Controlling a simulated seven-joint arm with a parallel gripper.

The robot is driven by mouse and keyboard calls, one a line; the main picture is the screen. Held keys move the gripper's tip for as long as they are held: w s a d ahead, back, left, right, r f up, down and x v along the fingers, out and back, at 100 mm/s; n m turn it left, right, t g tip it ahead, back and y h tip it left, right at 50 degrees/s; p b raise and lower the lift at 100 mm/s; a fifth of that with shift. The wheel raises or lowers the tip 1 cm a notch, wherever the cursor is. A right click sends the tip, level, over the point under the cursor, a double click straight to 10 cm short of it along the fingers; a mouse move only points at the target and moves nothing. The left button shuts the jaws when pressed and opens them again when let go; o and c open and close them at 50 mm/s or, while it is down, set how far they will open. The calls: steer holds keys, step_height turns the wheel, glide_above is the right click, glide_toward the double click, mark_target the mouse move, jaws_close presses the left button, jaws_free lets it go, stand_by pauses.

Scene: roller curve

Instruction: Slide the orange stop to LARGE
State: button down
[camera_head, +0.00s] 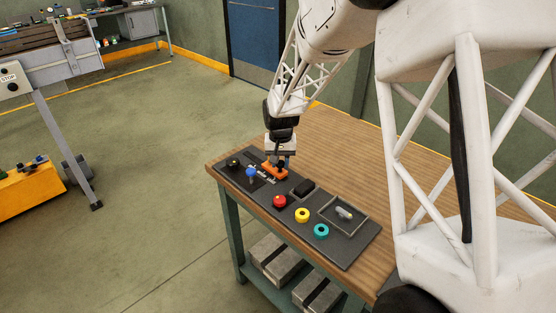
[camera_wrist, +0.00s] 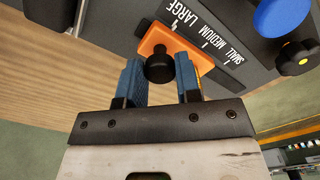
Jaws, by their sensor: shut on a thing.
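The orange stop (camera_wrist: 180,45) is a flat block with a round black knob (camera_wrist: 160,68). It sits on the black panel beside a scale (camera_wrist: 207,38) marked SMALL, MEDIUM and LARGE. In the wrist view the stop lies alongside the LARGE and MEDIUM end, away from SMALL; its exact mark is hard to tell. My gripper (camera_wrist: 159,80) has its blue fingers on either side of the knob and is shut on the stop. In the head view the stop (camera_head: 277,171) shows below my gripper (camera_head: 282,160), which hides part of it.
The panel (camera_head: 350,246) lies on a wooden table (camera_head: 345,145). A blue knob (camera_head: 251,172) and a black knob (camera_head: 233,162) are near the scale. A red button (camera_head: 279,201), yellow ring (camera_head: 302,215), teal ring (camera_head: 321,231) and walled tray (camera_head: 356,226) stand further right.

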steer(key=shift+s+d, duration=0.1)
steer(key=shift+d, duration=0.1)
steer(key=c, duration=0.8)
jaws_free()
steer(key=shift+r, duration=3.85)
